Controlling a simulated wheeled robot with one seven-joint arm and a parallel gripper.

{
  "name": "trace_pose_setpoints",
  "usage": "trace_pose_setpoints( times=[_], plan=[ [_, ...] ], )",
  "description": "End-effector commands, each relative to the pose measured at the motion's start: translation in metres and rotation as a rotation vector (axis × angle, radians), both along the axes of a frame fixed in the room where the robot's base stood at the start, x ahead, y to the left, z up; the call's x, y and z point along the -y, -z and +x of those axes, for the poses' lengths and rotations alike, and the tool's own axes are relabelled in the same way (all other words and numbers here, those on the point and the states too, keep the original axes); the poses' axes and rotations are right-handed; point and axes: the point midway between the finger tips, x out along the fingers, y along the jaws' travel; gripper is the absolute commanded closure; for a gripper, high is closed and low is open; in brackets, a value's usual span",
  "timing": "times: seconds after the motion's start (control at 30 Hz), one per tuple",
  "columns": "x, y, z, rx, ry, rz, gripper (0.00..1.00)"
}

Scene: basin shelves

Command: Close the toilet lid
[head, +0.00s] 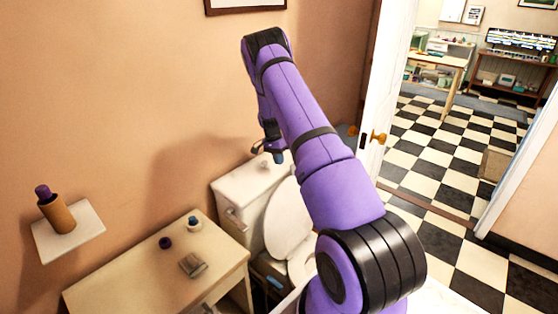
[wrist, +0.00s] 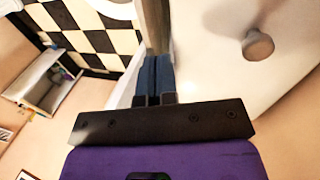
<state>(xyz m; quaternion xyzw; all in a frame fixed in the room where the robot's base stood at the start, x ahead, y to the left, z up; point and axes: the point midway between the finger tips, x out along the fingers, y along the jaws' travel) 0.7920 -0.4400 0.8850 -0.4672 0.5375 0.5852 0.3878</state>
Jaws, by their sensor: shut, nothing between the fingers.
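The toilet stands against the wall in the head view, with a white tank (head: 245,190) and a raised white lid (head: 284,222) leaning back toward it. Part of the white seat or bowl (head: 302,264) shows below the lid; my arm hides the rest. My gripper (head: 278,155) is above the tank, behind the upper edge of the lid. In the wrist view my gripper (wrist: 157,78) has its dark fingers together, with nothing between them. A broad white surface with a round knob (wrist: 258,45), probably the tank top, lies to the right of the fingers.
A cream table (head: 150,270) with small items stands left of the toilet. A wall shelf (head: 70,232) holds a brown bottle (head: 56,212). An open white door (head: 385,90) is to the right, with checkered floor (head: 440,150) beyond it.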

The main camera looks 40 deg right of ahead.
Motion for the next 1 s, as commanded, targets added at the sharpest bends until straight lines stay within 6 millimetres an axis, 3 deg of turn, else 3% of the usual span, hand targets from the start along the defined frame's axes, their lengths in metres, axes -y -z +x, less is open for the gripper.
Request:
trace_pose_setpoints(
  times=[0.2, 0.43, 1.0],
  plan=[
    [0.002, 0.037, -0.011, -0.002, 0.001, 0.002, 1.00],
    [0.003, 0.063, -0.018, -0.001, 0.000, 0.001, 1.00],
    [0.004, 0.069, -0.021, 0.003, 0.000, 0.000, 1.00]
  ],
)
